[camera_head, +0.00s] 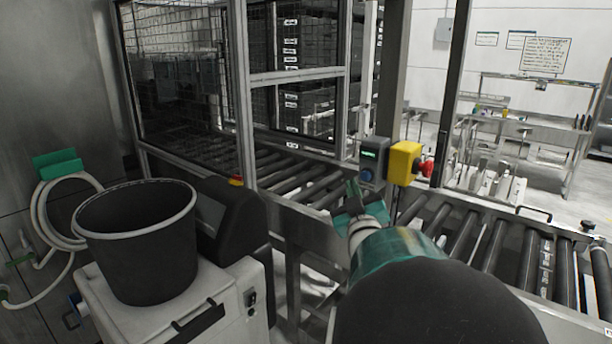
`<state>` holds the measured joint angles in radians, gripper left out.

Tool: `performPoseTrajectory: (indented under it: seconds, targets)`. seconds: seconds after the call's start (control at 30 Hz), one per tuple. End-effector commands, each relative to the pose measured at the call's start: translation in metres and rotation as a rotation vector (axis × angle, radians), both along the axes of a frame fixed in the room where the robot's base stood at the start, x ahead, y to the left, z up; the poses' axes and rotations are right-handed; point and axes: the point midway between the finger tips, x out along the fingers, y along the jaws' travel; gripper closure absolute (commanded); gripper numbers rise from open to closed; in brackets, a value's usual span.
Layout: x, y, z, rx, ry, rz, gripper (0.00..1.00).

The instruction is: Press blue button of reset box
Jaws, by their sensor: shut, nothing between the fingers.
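The reset box is a small grey box (374,152) with a lit green display, mounted by the frame post in the middle of the head view. Its blue button (367,175) shows on the lower front face. My gripper (354,186) is shut and empty, with its tips just left of and slightly below the blue button in the picture. I cannot tell whether the tips touch the box. My arm covers the area below the box.
A yellow box (404,163) with a red mushroom button (426,168) sits right beside the reset box. Roller conveyors (300,180) run behind and to the right. A dark bucket (140,240) stands on a white cabinet (215,290) at the left. Mesh guarding (180,80) rises behind.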

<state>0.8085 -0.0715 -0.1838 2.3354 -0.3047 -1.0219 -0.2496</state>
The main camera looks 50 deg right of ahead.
Motion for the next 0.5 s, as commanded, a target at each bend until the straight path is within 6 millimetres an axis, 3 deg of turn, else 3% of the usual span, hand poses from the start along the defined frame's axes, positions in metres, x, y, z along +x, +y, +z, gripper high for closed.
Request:
performPoseTrajectory:
  seconds: [0.2,0.5]
  targets:
    - [0.002,-0.02,0.0,0.001,0.0,-0.001,1.0]
    - [0.002,-0.024,0.0,-0.001,-0.001,0.0,1.0]
